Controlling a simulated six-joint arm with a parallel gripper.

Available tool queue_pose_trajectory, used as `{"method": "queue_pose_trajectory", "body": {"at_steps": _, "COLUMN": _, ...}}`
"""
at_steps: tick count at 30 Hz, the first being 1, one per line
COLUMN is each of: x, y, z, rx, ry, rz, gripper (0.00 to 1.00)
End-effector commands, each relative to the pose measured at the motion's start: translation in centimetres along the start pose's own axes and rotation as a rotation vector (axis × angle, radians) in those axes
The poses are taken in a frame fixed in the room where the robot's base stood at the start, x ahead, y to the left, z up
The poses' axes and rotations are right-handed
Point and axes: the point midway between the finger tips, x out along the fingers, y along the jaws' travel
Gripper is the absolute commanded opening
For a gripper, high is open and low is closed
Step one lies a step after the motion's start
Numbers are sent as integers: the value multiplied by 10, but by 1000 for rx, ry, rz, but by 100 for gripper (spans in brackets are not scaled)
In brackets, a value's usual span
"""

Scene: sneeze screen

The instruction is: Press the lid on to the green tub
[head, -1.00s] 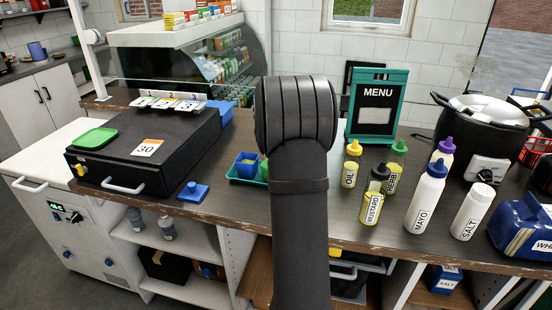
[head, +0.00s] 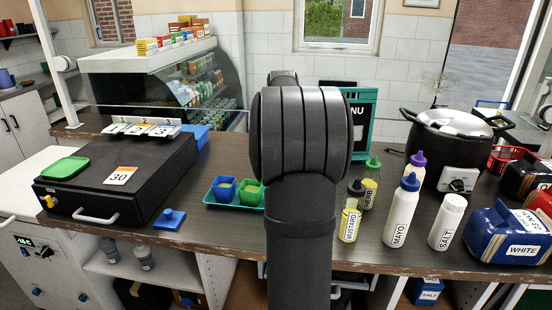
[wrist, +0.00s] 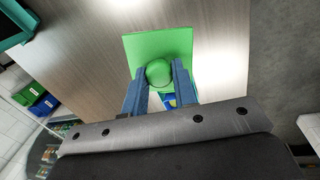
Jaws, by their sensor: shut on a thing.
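The green tub (head: 250,192) stands beside a blue tub (head: 224,188) on a teal tray (head: 212,201), left of my arm in the head view. Both tubs look open, with pale contents. In the wrist view, a square green lid (wrist: 150,45) with a round knob is held at my gripper (wrist: 158,72). Its two blue fingers are shut on the knob. My arm hides the gripper and lid in the head view. A surface lies beyond the lid; I cannot tell the gap.
A blue lid (head: 169,218) lies on the counter (head: 190,235) left of the tray. A black box (head: 115,185) with a green plate (head: 65,167) is farther left. Right of my arm stand the mustard (head: 349,222), mayo (head: 401,212) and salt (head: 447,222) bottles, and a pot (head: 450,145).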

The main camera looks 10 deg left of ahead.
Motion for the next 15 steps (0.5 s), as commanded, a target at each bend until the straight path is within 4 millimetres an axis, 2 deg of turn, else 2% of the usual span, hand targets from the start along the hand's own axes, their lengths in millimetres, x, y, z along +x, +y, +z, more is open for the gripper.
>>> {"method": "queue_pose_trajectory", "body": {"at_steps": 5, "x": 11, "y": 12, "z": -35, "rx": -51, "ry": -28, "rz": -40, "gripper": 1}}
{"method": "queue_pose_trajectory", "body": {"at_steps": 9, "x": 22, "y": 20, "z": -73, "rx": -96, "ry": -59, "rz": -75, "gripper": 1}}
{"method": "queue_pose_trajectory", "body": {"at_steps": 15, "x": 34, "y": 23, "z": -112, "rx": -139, "ry": -94, "rz": -109, "gripper": 1}}
